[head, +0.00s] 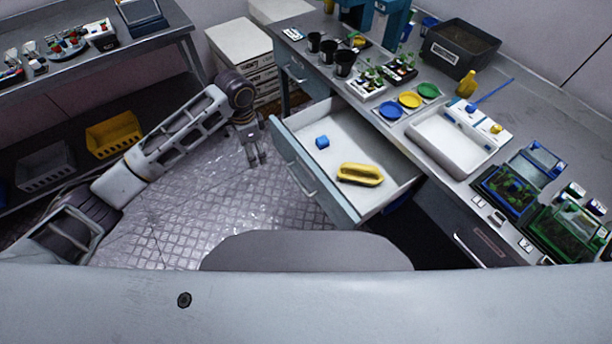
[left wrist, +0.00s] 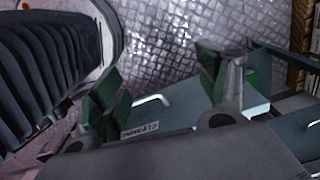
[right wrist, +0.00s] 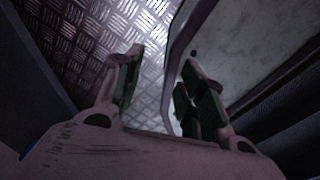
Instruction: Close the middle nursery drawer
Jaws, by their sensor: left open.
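The middle nursery drawer (head: 345,131) is pulled far out from the bench in the head view. Its grey-blue front carries a bar handle (head: 301,181) and faces lower left. My left gripper (head: 254,163) is open and empty, just left of the drawer front's far end, apart from the handle. In the left wrist view, a handle (left wrist: 153,99) and a label show beyond the spread fingers (left wrist: 165,95). My right gripper (right wrist: 160,85) is open and empty in the right wrist view; the head view does not show it.
The bench (head: 425,128) holds pots, seedling trays, coloured dishes, a white tray (head: 450,143) and green boxes. A shelf with a yellow bin (head: 113,136) is at left. The patterned floor (head: 215,205) left of the drawer is clear.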

